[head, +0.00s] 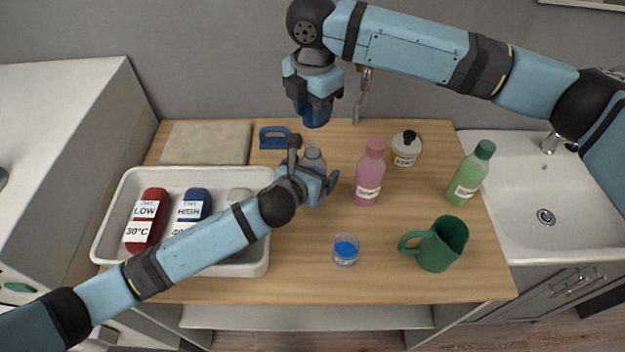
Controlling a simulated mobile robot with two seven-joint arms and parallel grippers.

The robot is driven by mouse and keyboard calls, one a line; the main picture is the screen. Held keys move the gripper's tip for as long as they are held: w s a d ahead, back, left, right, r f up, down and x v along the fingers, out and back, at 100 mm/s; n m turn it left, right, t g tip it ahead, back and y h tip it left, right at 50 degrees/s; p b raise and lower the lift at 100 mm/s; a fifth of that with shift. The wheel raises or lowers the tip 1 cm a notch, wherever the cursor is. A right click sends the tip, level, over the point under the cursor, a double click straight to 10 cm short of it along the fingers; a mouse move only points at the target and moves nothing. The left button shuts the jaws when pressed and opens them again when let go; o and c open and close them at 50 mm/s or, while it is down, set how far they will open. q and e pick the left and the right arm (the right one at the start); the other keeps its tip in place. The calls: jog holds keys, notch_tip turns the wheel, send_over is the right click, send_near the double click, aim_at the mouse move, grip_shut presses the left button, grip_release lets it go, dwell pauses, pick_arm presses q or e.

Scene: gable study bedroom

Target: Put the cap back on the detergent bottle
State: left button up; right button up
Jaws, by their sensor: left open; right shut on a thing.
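My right gripper (313,92) is above the back edge of the wooden worktop, pointing down. It is shut on a dark blue rounded thing (316,116), which may be the cap; the gripper hides its upper part. My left gripper (314,172) is open, with its fingers on either side of a pale grey bottle (313,157) standing on the worktop. The bottle's lower part is hidden by the gripper, and I cannot tell whether the fingers touch it. I see no label on it that marks it as the detergent bottle.
A pink bottle (369,175) stands close right of my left gripper. Behind it is a white jar (405,152). A green bottle (468,177), green mug (438,246) and clear cup with blue contents (346,252) stand around. A white tray (112,208) holds several containers. A blue-handled brush (273,139) lies behind.

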aim_at(312, 145)
pick_arm(q)
jog(key=shift+c, duration=0.2)
jog(key=c, duration=1.3)
pick_arm(e)
jog(key=shift+f, duration=2.5)
jog(key=shift+f, duration=0.9)
jog(key=shift+f, duration=0.55)
pick_arm(q)
grip_shut()
pick_arm(e)
jog(key=shift+m, duration=1.7)
